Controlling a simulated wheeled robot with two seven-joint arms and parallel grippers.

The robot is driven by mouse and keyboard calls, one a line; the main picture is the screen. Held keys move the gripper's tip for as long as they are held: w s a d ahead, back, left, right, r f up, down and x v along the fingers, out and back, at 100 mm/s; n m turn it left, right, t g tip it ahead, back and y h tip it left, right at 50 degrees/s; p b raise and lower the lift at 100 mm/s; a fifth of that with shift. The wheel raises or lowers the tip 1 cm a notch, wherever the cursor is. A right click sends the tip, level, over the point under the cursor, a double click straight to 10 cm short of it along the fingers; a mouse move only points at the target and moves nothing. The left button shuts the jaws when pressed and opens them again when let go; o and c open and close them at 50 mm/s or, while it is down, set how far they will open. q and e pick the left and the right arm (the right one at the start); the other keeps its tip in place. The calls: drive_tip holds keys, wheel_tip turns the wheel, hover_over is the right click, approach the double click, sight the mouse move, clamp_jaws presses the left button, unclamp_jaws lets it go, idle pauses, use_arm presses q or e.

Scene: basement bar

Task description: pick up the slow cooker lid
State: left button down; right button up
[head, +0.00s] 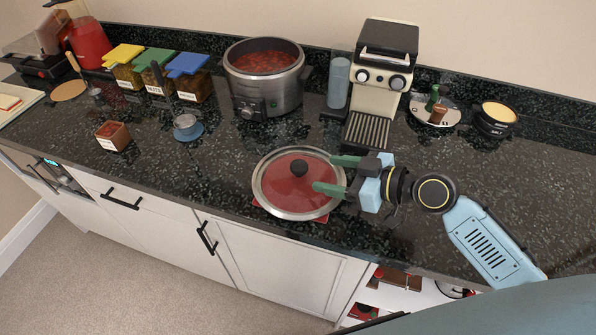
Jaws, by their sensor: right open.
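The slow cooker lid (285,195) is round glass with a metal rim and a black knob (299,168). It lies on the dark counter near the front edge, with red showing through the glass and a red corner beneath it. The slow cooker (268,95) stands uncovered behind it, filled with red food. My right gripper (330,174) reaches in from the right over the lid's right side. Its two green fingers are apart, pointing left toward the knob, with nothing between them. I cannot tell whether a finger touches the lid. My left gripper is not in view.
A cream coffee machine (381,70) stands behind my right gripper. A blue cup on a saucer (187,128) and a small brown box (114,135) are to the left. Lidded containers (190,82) line the back left.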

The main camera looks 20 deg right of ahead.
sight(305, 167)
drive_tip(key=x, duration=0.3)
drive_tip(key=shift+w+a+f, duration=0.1)
drive_tip(key=shift+w+a, duration=0.05)
drive_tip(key=shift+w, duration=0.1)
drive_tip(key=shift+p+x, duration=0.35)
drive_tip(key=shift+x, duration=2.05)
drive_tip(key=shift+w, duration=0.3)
drive_tip(key=shift+c, duration=0.2)
drive_tip(key=c, duration=1.2)
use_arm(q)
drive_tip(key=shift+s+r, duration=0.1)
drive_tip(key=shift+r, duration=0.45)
use_arm(e)
drive_tip(key=shift+c, duration=0.3)
